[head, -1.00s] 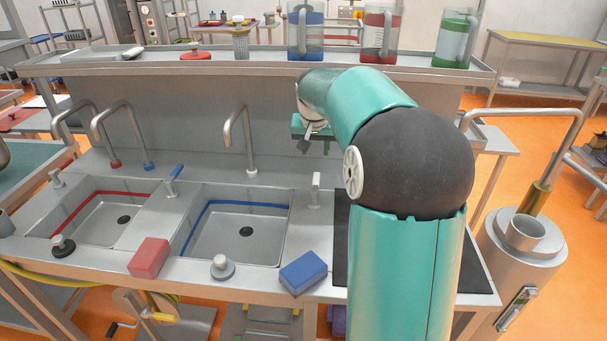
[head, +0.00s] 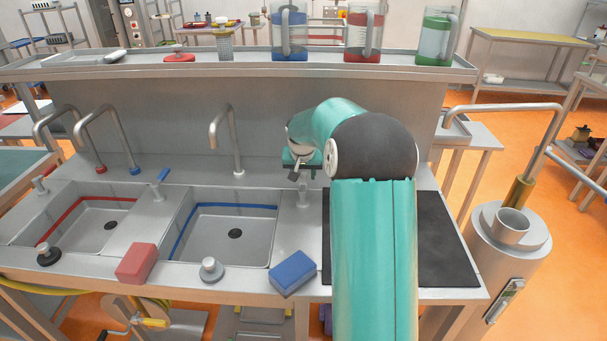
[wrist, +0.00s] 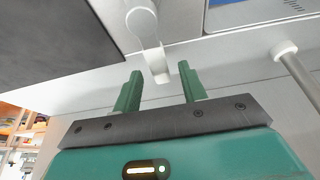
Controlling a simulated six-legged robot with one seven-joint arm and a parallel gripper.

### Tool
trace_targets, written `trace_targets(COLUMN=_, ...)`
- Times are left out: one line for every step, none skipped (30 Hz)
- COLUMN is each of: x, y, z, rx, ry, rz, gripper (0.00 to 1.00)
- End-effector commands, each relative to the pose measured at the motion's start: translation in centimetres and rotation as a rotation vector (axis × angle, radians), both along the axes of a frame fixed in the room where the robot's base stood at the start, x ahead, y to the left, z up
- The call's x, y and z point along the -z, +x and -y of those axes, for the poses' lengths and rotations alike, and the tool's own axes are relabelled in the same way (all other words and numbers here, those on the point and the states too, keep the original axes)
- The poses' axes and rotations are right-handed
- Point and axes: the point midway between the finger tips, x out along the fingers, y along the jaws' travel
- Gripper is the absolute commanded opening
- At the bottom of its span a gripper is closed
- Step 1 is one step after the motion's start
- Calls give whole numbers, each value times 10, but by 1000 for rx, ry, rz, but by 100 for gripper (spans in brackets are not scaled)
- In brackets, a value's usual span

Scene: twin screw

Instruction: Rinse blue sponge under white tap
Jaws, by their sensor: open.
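The blue sponge (head: 293,273) lies on the counter's front edge, right of the blue-lined sink (head: 221,247). The tap with the white base (head: 237,150) stands behind that sink; its base also shows in the wrist view (wrist: 285,50). A pale lever handle (head: 303,196) stands on the counter right of the sink. My gripper (head: 300,172) is open and empty, above and behind this lever. In the wrist view the lever (wrist: 150,30) reaches down to the gap between my two green fingers (wrist: 160,82). Whether they touch it, I cannot tell.
A red sponge (head: 137,263) and a grey stopper (head: 210,269) lie along the front edge. A red-lined sink (head: 85,228) is at left, with taps on red and blue bases behind. A black mat (head: 447,240) lies right. Jugs stand on the shelf (head: 200,68).

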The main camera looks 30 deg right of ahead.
Motion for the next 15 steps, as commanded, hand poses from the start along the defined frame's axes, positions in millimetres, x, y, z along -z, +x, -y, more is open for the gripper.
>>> trace_targets(x=3, y=1, z=1, rx=0, ry=0, rz=0, gripper=42)
trace_targets(x=4, y=1, z=1, rx=1, ry=0, rz=0, gripper=42)
trace_targets(x=4, y=1, z=1, rx=1, ry=0, rz=0, gripper=42)
trace_targets(x=5, y=1, z=1, rx=1, ry=0, rz=0, gripper=42)
trace_targets(x=5, y=1, z=1, rx=1, ry=0, rz=0, gripper=42)
trace_targets(x=5, y=2, z=1, rx=1, ry=0, rz=0, gripper=42)
trace_targets(x=5, y=1, z=1, rx=1, ry=0, rz=0, gripper=42)
trace_targets(x=4, y=1, z=1, rx=1, ry=0, rz=0, gripper=42)
trace_targets(x=4, y=1, z=1, rx=1, ry=0, rz=0, gripper=42)
trace_targets(x=4, y=1, z=1, rx=1, ry=0, rz=0, gripper=40)
trace_targets(x=4, y=1, z=1, rx=1, ry=0, rz=0, gripper=34)
trace_targets(x=4, y=1, z=1, rx=1, ry=0, rz=0, gripper=26)
trace_targets(x=4, y=1, z=1, rx=1, ry=0, rz=0, gripper=20)
trace_targets(x=4, y=1, z=1, rx=1, ry=0, rz=0, gripper=14)
trace_targets(x=4, y=1, z=1, rx=1, ry=0, rz=0, gripper=6)
